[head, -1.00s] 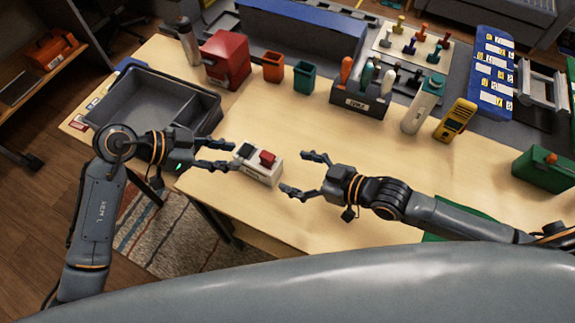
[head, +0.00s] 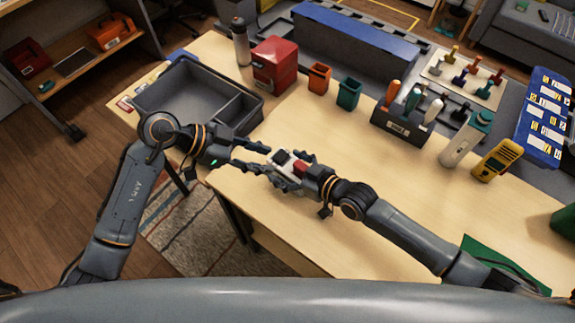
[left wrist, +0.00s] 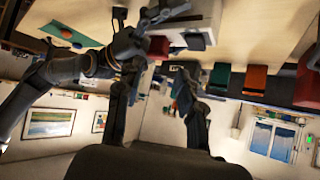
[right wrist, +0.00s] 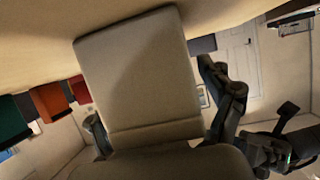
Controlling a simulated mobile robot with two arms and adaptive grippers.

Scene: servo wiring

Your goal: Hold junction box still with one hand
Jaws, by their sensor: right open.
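The junction box (head: 283,157) is a small pale box with a black part and a red part on top, on the table near its front edge. My right gripper (head: 287,169) is open, with its fingers on either side of the box. In the right wrist view, the pale box wall (right wrist: 140,80) fills the space between the fingers; contact is unclear. My left gripper (head: 264,160) is open and empty, just left of the box. The left wrist view shows its fingers (left wrist: 153,90) wide apart, with the box (left wrist: 205,14) beyond them.
A grey divided tray (head: 262,100) stands left behind my left gripper. A red box (head: 274,64), an orange cup (head: 319,78), a teal cup (head: 348,94) and a tool holder (head: 397,126) line the back. The table to the right of the box is mostly clear.

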